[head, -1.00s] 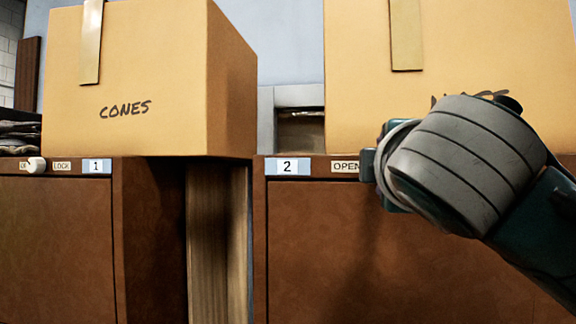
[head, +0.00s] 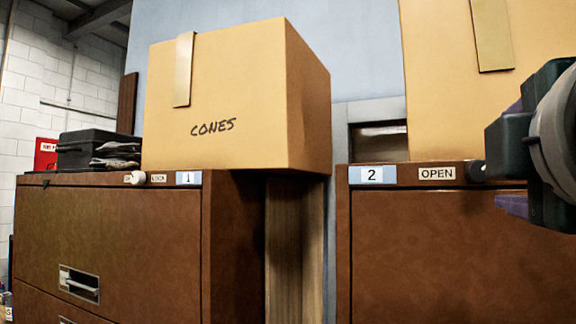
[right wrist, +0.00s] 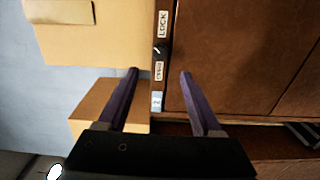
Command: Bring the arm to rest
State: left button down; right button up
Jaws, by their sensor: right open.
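My right arm enters at the right edge of the head view. Its gripper (head: 508,155) is cut off there, with bits of purple finger showing. In the right wrist view the two purple fingers (right wrist: 159,74) are spread apart with nothing between them. They point at the front of cabinet 2. A small black knob (right wrist: 160,50) lies just beyond the fingertips, between the LOCK and OPEN labels. The knob also shows beside the OPEN label in the head view (head: 475,171). My left gripper is not in view.
Brown cabinet 1 (head: 110,235) and brown cabinet 2 (head: 440,265) stand side by side with a gap between them. A CONES box (head: 220,110) sits on cabinet 1, beside a black case (head: 85,148). A large box (head: 440,100) sits on cabinet 2. Cabinet 1 has a white knob (head: 136,177).

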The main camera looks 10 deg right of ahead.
jog(key=shift+f, duration=0.1)
notch_tip(320, 180, down, 9)
jog(key=m+g+y+p, duration=0.1)
jog(key=g+y+p, duration=0.2)
jog(key=y, duration=0.1)
jog(key=s+a+f+m+g+y+p, duration=0.2)
jog(key=s+f+m+g+y, duration=0.1)
jog(key=s+f, duration=0.5)
jog(key=s+a+f+m+g+y+p, duration=0.2)
jog(key=s+f+m+g, duration=0.3)
jog(key=s+f, duration=0.3)
jog(key=shift+s+f+g+y, duration=0.3)
jog(key=shift+s+f+y, duration=0.1)
jog(key=shift+s, duration=0.5)
